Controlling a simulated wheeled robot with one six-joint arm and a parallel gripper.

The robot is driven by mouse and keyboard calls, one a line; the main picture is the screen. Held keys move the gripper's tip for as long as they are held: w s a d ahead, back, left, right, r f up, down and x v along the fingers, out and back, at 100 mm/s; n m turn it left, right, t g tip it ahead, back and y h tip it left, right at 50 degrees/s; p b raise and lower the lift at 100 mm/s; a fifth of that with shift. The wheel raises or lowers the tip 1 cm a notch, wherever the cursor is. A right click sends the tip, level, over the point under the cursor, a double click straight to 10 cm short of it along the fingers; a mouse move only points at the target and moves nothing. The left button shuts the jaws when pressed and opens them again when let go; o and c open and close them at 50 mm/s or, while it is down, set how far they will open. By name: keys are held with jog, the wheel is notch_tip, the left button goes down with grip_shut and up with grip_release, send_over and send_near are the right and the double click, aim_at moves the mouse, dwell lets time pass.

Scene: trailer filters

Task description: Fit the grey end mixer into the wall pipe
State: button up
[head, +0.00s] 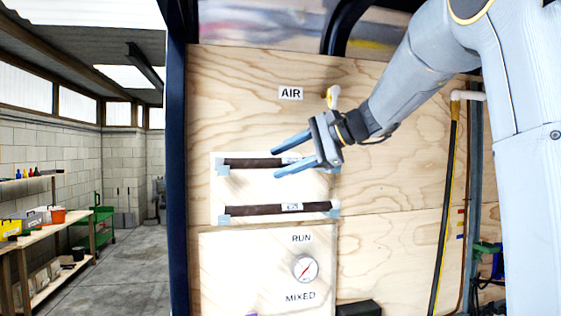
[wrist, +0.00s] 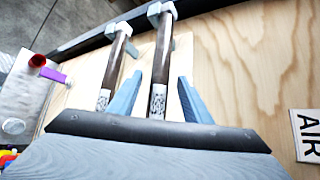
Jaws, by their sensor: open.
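Two dark mixer tubes lie level on a pale wall board (head: 222,187): an upper mixer (head: 250,163) and a lower mixer (head: 255,210). Blue-grey pieces sit at their ends; I cannot tell which mixer is the grey-ended one. My gripper (head: 276,162) is open and empty, its blue fingers in front of the upper mixer. In the wrist view, the upper mixer (wrist: 165,50) shows between the fingers, and the lower mixer (wrist: 116,58) is outside them. A red-rimmed round part (wrist: 38,60) shows at left; I cannot tell whether it belongs to the wall pipe.
A gauge (head: 305,268) sits below the mixers between the RUN and MIXED labels. The AIR label (head: 290,93) is above. A white pipe (head: 467,96) with a dark hose (head: 447,200) is at right. A workbench (head: 35,232) stands far left beside open floor.

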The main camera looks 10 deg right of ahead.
grip_shut()
